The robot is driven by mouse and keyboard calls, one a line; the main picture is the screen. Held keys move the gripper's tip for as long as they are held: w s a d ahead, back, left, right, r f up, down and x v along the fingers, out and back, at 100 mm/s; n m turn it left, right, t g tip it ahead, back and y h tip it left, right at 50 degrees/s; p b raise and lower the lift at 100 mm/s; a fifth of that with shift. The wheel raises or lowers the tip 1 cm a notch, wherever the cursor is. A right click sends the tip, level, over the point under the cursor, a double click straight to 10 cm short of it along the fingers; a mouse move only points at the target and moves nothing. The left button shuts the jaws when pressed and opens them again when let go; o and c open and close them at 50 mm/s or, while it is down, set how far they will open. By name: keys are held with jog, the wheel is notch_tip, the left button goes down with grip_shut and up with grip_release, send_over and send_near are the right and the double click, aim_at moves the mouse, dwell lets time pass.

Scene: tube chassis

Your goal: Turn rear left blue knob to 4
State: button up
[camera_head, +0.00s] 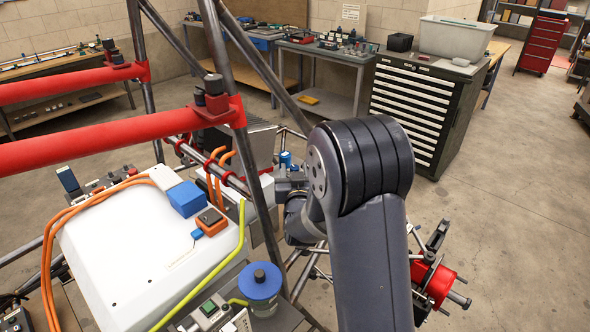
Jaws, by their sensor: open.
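A small blue cylinder (286,159), which looks like the rear left blue knob, shows in the head view just left of my arm's elbow, by the red-and-black tube frame. Its markings are too small to read. My gripper (286,178) is just below it in the picture, partly hidden behind my forearm. It is open, with nothing seen between its fingers. Whether it touches the blue cylinder, I cannot tell. A larger blue round cap (260,281) with a dark centre stands nearer, at the bottom.
Red-and-black chassis tubes (90,153) cross the left side, with an upright dark tube (238,105) close left of my gripper. A white housing (140,250) with orange cables fills the lower left. A red hub (438,282) is at right. Open floor (510,220) lies beyond.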

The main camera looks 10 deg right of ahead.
grip_shut()
dwell(0.4)
